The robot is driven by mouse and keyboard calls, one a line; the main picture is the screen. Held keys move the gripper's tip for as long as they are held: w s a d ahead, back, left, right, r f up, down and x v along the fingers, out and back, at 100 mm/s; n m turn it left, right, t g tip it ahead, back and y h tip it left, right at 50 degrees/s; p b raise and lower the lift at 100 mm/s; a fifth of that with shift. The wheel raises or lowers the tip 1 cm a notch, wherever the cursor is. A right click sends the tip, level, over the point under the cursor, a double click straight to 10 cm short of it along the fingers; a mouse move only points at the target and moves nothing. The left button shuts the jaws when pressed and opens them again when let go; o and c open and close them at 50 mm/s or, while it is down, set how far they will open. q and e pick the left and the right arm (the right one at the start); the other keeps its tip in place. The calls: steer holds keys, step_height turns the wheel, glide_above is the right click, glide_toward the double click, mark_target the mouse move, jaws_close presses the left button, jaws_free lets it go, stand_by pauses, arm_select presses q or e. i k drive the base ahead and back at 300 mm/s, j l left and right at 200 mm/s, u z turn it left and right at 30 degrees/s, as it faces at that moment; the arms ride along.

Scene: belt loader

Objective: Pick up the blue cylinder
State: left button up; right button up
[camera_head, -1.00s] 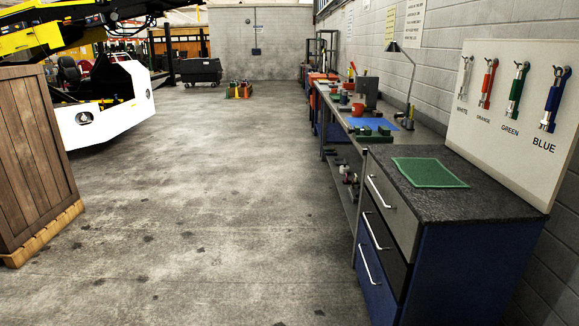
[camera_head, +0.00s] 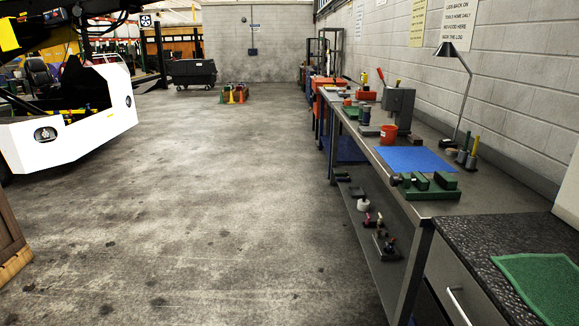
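No blue cylinder can be made out for certain. A small dark, bluish upright can (camera_head: 366,116) stands on the long workbench (camera_head: 455,207), left of the red cup (camera_head: 388,135); its exact colour is hard to tell. The pegboard with the blue hanging piece is out of view now, apart from a pale edge at the far right. Neither of my grippers is in view.
A blue mat (camera_head: 414,159) and a green fixture (camera_head: 432,187) lie on the bench, with a desk lamp (camera_head: 464,85) behind. The drawer cabinet (camera_head: 450,280) with a green mat (camera_head: 541,283) is at the lower right. The concrete floor (camera_head: 220,190) ahead is clear.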

mark_target(367, 115)
steer(key=i+z, duration=0.1)
steer(key=i, duration=0.65)
steer(key=i+j, duration=0.15)
steer(key=i, duration=0.55)
steer(key=i+j+z, duration=0.15)
steer(key=i, duration=0.6)
steer(key=i+j+z, duration=0.15)
steer(key=i+z, duration=0.15)
steer(key=i, duration=0.15)
steer(key=i+j+z, duration=0.25)
steer(key=i, duration=0.15)
steer(key=i+j+z, duration=0.3)
steer(key=i, duration=0.15)
